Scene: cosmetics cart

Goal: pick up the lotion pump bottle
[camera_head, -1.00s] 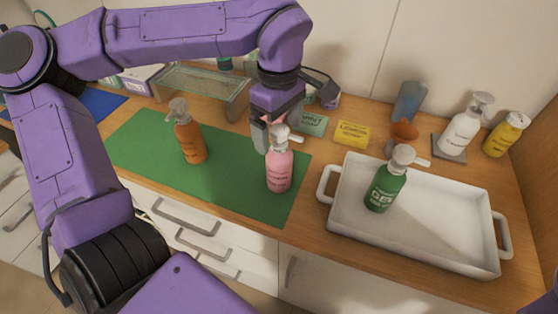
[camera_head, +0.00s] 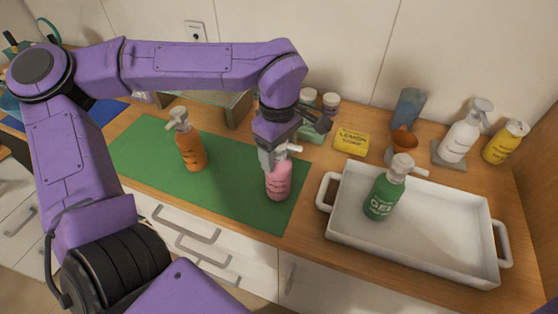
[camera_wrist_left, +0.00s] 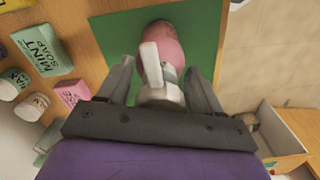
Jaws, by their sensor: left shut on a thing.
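The pink pump bottle (camera_head: 278,182) stands upright on the green mat (camera_head: 238,205), near its right end. My left gripper (camera_head: 270,155) comes down over it from above and is shut on its upper part. In the left wrist view the gripper's fingers (camera_wrist_left: 158,72) lie on either side of the white pump head (camera_wrist_left: 152,64), with the pink body (camera_wrist_left: 164,40) beyond. The exact contact is partly hidden, and the label is too small to read. My right gripper is not in view.
An orange pump bottle (camera_head: 190,145) stands left on the mat. A green pump bottle (camera_head: 384,195) stands in the white tray (camera_head: 430,255) at right. Lemon soap (camera_head: 351,141), a white pump bottle (camera_head: 461,136) and a yellow bottle (camera_head: 504,142) stand behind.

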